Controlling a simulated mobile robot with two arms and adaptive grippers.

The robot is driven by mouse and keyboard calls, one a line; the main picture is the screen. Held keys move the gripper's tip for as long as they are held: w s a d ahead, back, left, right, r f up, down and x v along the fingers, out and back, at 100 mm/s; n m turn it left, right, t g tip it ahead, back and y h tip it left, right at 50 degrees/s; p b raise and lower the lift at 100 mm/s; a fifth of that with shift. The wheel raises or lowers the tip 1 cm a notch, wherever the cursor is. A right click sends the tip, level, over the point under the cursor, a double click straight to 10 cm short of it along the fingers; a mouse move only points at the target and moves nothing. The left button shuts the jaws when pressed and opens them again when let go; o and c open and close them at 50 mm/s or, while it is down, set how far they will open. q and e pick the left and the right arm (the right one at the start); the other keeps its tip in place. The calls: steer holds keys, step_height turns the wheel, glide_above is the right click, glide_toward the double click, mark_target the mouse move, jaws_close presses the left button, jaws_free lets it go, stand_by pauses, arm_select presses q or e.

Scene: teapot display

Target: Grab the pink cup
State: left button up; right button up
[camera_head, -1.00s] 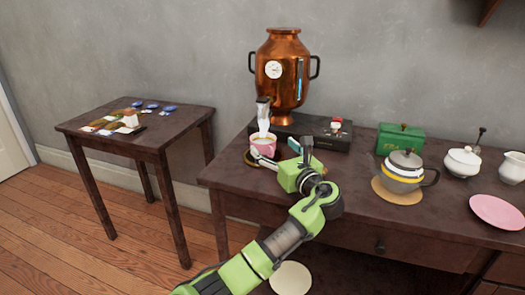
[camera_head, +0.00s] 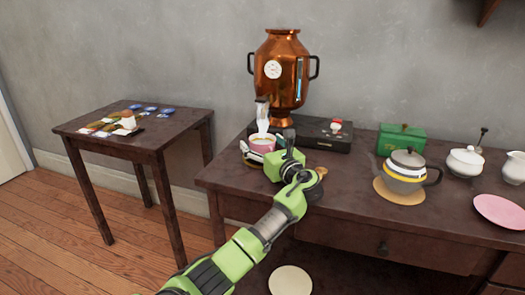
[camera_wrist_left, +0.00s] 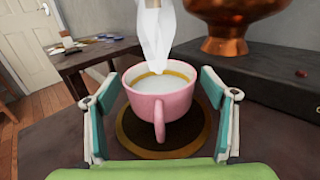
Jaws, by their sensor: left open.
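The pink cup (camera_head: 262,144) stands on a dark round coaster below the samovar's spout. In the left wrist view the cup (camera_wrist_left: 166,112) holds a pale liquid and has a gold band inside its rim. Its handle points towards me. My left gripper (camera_head: 262,152) is at the cup in the head view. In the left wrist view the left gripper's fingers (camera_wrist_left: 164,98) are open, one on each side of the cup, with gaps visible. The coaster (camera_wrist_left: 132,142) shows beneath the cup. My right gripper is not in view.
The copper samovar (camera_head: 283,80) stands behind the cup, with a white shape at its spout (camera_head: 262,115). A dark box (camera_head: 325,135), green tin (camera_head: 400,138), grey teapot (camera_head: 405,172), white sugar bowl (camera_head: 463,161) and pink plate (camera_head: 498,212) are to the right. A side table (camera_head: 165,135) stands left.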

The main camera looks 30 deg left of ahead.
arm_select(q)
steer(key=c, duration=1.4)
steer(key=shift+c, duration=0.6)
steer(key=shift+r, duration=0.15)
